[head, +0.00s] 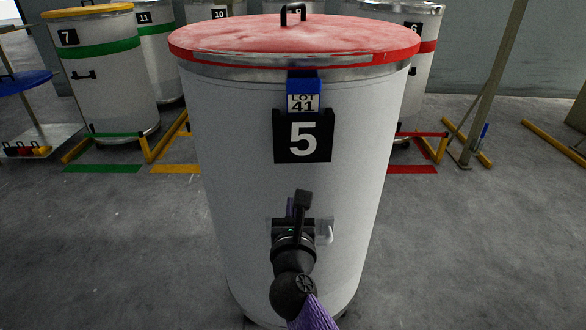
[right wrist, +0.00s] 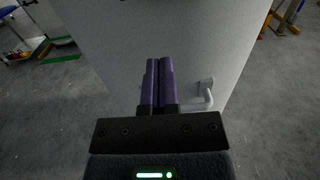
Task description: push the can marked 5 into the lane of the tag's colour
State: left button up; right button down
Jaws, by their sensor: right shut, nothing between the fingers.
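The can marked 5 (head: 225,170) is tall and white and stands upright on the floor in front of me, with a red lid (head: 240,38). Below its rim hangs a blue tag (head: 303,77) reading LOT 41, above the black number plate. My right gripper (head: 290,207) is shut and empty at the can's front, beside a small handle (head: 327,232); I cannot tell if it touches. Its purple fingers (right wrist: 159,65) point at the white wall in the right wrist view. Behind are green (head: 103,169), yellow (head: 175,169) and red (head: 412,169) floor marks. The can hides the floor between yellow and red.
Can 7 (head: 105,90) stands behind the green mark, and can 6 (head: 427,70) behind the red one. More cans stand further back. A low trolley (head: 40,140) is at the left, a post (head: 490,85) at the right. The floor around can 5 is clear.

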aim_at(293, 171)
jog(key=shift+w+f+b, duration=0.1)
jog(key=shift+w+b, duration=1.25)
jog(key=shift+w, duration=1.35)
jog(key=shift+w+b, duration=0.45)
jog(key=shift+w, duration=0.2)
jog(key=shift+w+b, duration=0.8)
jog(key=shift+w, duration=0.25)
pick_arm(q)
jog(key=shift+g, duration=0.3)
jog(key=f, duration=0.1)
jog(key=s+f, duration=0.1)
jog(key=f, duration=0.1)
jog(key=s+f, duration=0.1)
jog(key=shift+s+f, duration=0.2)
jog(key=shift+f, duration=0.05)
